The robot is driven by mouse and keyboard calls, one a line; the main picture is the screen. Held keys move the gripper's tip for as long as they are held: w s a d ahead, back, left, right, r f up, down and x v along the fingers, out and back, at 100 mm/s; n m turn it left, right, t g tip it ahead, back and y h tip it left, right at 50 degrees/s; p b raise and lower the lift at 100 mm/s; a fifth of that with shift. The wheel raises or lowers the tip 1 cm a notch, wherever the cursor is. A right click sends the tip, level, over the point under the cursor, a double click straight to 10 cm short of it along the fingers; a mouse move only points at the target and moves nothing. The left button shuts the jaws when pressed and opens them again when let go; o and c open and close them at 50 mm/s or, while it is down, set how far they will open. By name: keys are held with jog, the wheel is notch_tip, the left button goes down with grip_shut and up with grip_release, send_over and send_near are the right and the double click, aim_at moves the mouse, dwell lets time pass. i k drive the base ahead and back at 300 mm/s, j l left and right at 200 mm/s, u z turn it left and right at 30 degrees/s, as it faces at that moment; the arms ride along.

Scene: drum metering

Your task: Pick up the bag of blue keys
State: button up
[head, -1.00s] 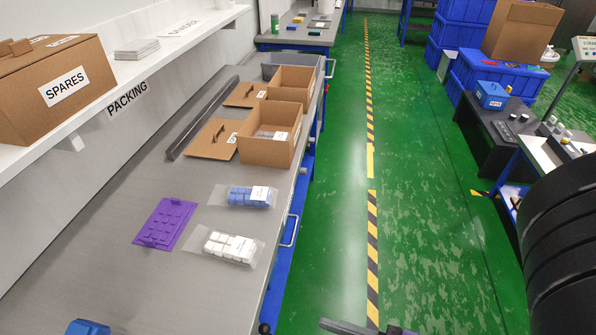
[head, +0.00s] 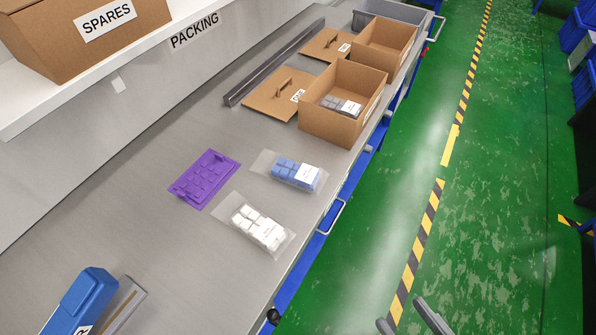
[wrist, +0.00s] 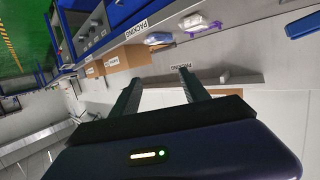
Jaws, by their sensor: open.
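The bag of blue keys (head: 296,172) lies flat on the grey bench, a clear bag with a white label. It also shows small in the wrist view (wrist: 158,38). A similar bag of white keys (head: 256,227) lies just in front of it, nearer me. My gripper (head: 408,322) shows only by its finger ends at the bottom edge of the head view, out over the floor side of the bench. In the wrist view, its two fingers (wrist: 158,88) are wide apart with nothing between them. It is well apart from both bags.
A purple key tray (head: 204,180) lies left of the bags. An open cardboard box (head: 330,127) with a bag inside stands behind them, its lid (head: 270,100) beside it. A blue box (head: 85,295) sits at the near left. The bench's front edge has a metal handle (head: 333,216).

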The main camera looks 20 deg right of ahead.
aim_at(273, 165)
jog(key=i+l+z, duration=0.15)
jog(key=l, duration=0.25)
jog(key=i+l+z, duration=0.15)
jog(key=l, duration=0.25)
jog(key=i+l+z, duration=0.15)
jog(key=l, duration=0.2)
